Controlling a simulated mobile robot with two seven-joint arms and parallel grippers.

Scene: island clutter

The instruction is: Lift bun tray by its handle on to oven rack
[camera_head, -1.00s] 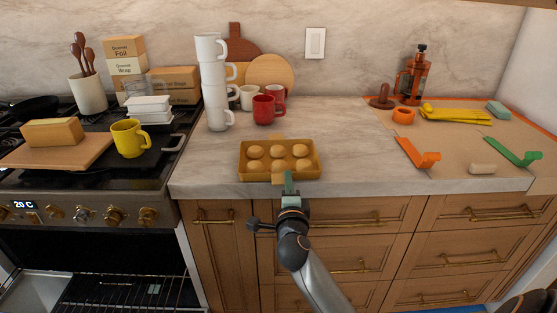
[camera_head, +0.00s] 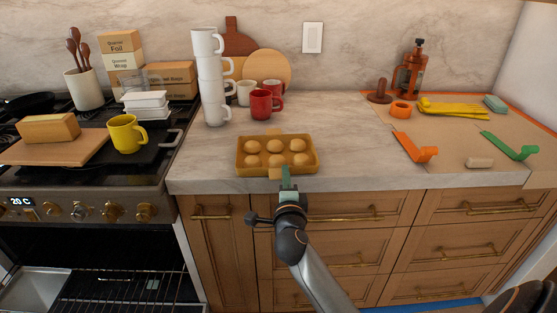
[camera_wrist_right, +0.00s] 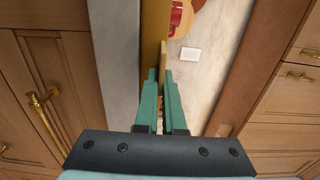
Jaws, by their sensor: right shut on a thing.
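The bun tray (camera_head: 241,168), a mustard-yellow pan with several round buns (camera_head: 276,160), is at the front edge of the counter; I cannot tell whether it still touches the top. My right gripper (camera_head: 288,182) is at its front side, with green fingers shut on the near handle (camera_head: 275,173). In the right wrist view the right gripper (camera_wrist_right: 160,90) has its fingers on both sides of the yellow-brown handle (camera_wrist_right: 162,62). The oven rack (camera_head: 130,288) is at lower left inside the open oven, partly cut off. My left gripper is not in view.
A tall stack of white cups (camera_head: 212,85) and red mugs (camera_head: 263,104) stand behind the tray. The stove (camera_head: 85,205) at left carries a yellow mug (camera_head: 127,134) and a wooden board (camera_head: 55,150). Counter right of the tray is clear up to an orange tool (camera_head: 415,148).

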